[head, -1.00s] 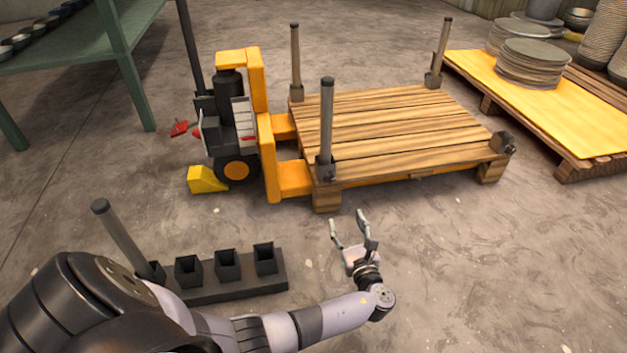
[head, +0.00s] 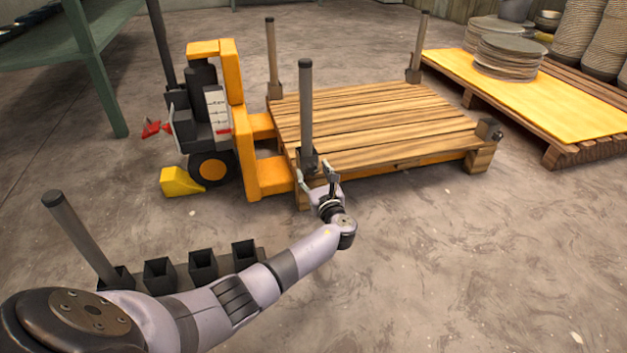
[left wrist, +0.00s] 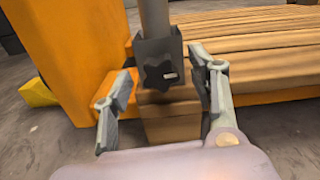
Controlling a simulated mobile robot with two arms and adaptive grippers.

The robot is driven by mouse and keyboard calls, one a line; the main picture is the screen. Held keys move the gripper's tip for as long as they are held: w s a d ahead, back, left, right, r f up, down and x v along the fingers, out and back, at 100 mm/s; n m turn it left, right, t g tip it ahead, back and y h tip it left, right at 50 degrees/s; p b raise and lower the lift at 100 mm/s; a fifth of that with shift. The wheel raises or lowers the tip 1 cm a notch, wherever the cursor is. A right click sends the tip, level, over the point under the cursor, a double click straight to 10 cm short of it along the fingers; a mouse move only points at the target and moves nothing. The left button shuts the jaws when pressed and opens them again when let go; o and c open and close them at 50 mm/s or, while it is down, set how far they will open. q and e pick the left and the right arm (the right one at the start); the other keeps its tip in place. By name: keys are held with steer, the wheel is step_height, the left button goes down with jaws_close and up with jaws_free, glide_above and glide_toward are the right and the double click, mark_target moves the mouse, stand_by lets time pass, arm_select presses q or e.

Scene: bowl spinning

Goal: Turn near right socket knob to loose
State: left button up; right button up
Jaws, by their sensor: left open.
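The wooden pallet (head: 375,125) has dark sockets at its corners. The near right socket (head: 489,130), as pictured, has no post in it, and its knob is too small to make out. The near left socket (head: 309,160) holds an upright grey post (head: 306,100). In the left wrist view this socket (left wrist: 170,48) shows a dark star-shaped knob (left wrist: 157,80) with a small white mark. My left gripper (head: 318,177) is open in front of it, fingers spread to either side of the knob, not closed on it. My right gripper is not in view.
A yellow pallet jack (head: 250,150) stands at the pallet's left end. A second pallet with plates (head: 508,55) is at right. The right foreground floor is clear.

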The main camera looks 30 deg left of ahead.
arm_select(q)
steer(key=shift+w+a, duration=0.15)
steer(key=shift+a, duration=0.05)
steer(key=shift+c, duration=0.4)
steer(key=c, duration=1.1)
